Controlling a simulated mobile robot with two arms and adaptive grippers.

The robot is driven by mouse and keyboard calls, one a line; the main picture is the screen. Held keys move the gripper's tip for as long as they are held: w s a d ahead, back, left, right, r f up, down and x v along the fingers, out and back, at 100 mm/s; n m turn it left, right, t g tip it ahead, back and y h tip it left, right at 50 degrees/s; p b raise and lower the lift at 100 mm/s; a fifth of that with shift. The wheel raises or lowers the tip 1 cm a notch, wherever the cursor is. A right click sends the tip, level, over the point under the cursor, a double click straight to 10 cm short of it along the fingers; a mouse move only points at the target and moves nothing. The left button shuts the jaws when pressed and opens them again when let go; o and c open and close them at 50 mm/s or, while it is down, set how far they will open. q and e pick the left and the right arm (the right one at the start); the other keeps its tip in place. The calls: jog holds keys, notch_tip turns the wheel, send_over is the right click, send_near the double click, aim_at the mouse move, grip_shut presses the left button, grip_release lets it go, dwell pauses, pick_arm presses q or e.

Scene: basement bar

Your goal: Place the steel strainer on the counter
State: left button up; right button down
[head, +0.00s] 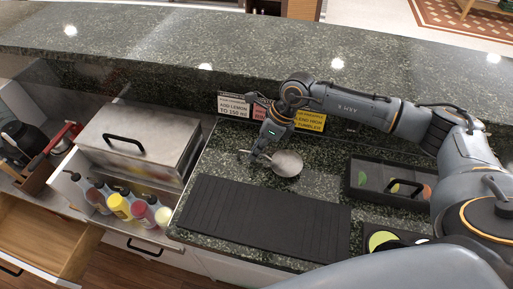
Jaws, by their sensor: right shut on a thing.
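The steel strainer (287,163) is a small round grey piece over the dark green granite counter (225,160), behind the black bar mat. My right gripper (254,158) reaches down from the right and is shut on the strainer at its left side. I cannot tell whether the strainer touches the counter or hangs just above it. My left gripper is not in view.
A ribbed black mat (260,220) covers the counter's front. A black garnish tray (392,183) stands to the right. Small signs (310,120) stand behind my gripper. A steel-lidded bin (135,140) and several bottles (118,206) are at left, above an open wooden drawer (45,233).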

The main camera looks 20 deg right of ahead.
jog(key=c, duration=1.8)
grip_release()
jog(key=shift+f, duration=0.15)
jog(key=o, duration=0.4)
jog(key=shift+r, duration=0.35)
jog(key=shift+d+r, duration=0.3)
jog(key=b+v, duration=0.3)
jog(key=v, duration=0.8)
jog(key=shift+s, duration=0.1)
